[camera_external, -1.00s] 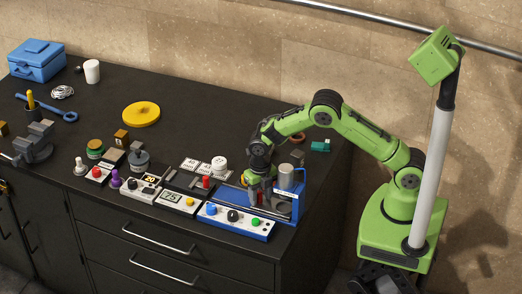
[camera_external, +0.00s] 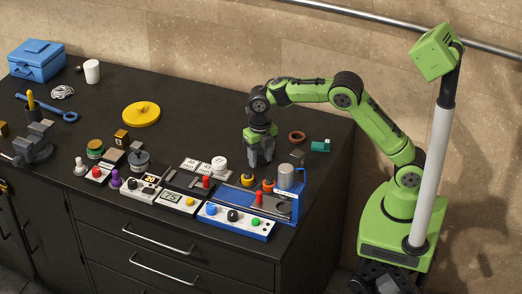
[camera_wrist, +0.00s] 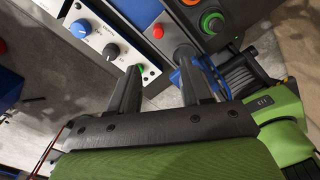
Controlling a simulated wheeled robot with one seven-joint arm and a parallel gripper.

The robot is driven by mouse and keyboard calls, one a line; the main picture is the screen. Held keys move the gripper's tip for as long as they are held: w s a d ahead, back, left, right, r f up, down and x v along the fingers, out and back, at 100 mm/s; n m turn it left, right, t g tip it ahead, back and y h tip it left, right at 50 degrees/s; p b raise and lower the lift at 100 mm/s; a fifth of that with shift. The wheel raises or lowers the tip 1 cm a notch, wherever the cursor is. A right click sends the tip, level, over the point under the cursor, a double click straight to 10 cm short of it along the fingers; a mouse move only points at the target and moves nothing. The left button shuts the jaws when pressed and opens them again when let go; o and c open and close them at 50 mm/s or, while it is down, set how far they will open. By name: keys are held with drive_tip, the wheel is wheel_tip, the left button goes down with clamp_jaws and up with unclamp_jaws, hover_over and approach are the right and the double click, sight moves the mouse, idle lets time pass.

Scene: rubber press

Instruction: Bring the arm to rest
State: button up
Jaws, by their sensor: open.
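My green arm (camera_external: 375,115) is raised from its base at the right and reaches left over the black bench. My gripper (camera_external: 260,158) points down above the bench, behind the blue press (camera_external: 268,205), clear of it. In the wrist view my gripper (camera_wrist: 163,90) shows two dark fingers apart with nothing between them.
A grey cylinder (camera_external: 286,176) stands on the press. Control boxes (camera_external: 178,201) and small parts crowd the bench front to the left. A yellow disc (camera_external: 141,114) and a blue toolbox (camera_external: 37,61) lie farther left. The bench between the disc and my gripper is largely clear.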

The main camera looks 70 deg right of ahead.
drive_tip(key=s+d+r+m+t+y, duration=0.1)
drive_tip(key=s+d+r+m+t, duration=0.25)
drive_tip(key=s+r+m, duration=1)
drive_tip(key=s+d+f+m+t, duration=0.1)
drive_tip(key=s+m, duration=0.7)
drive_tip(key=s+d+f+m+t+h, duration=0.1)
drive_tip(key=s+d+m, duration=0.1)
drive_tip(key=s+m, duration=0.5)
drive_tip(key=shift+s+d+f+m, duration=0.2)
drive_tip(key=shift+s+d+m, duration=0.15)
drive_tip(key=shift+s, duration=0.15)
drive_tip(key=shift+o, duration=0.4)
idle(0.4)
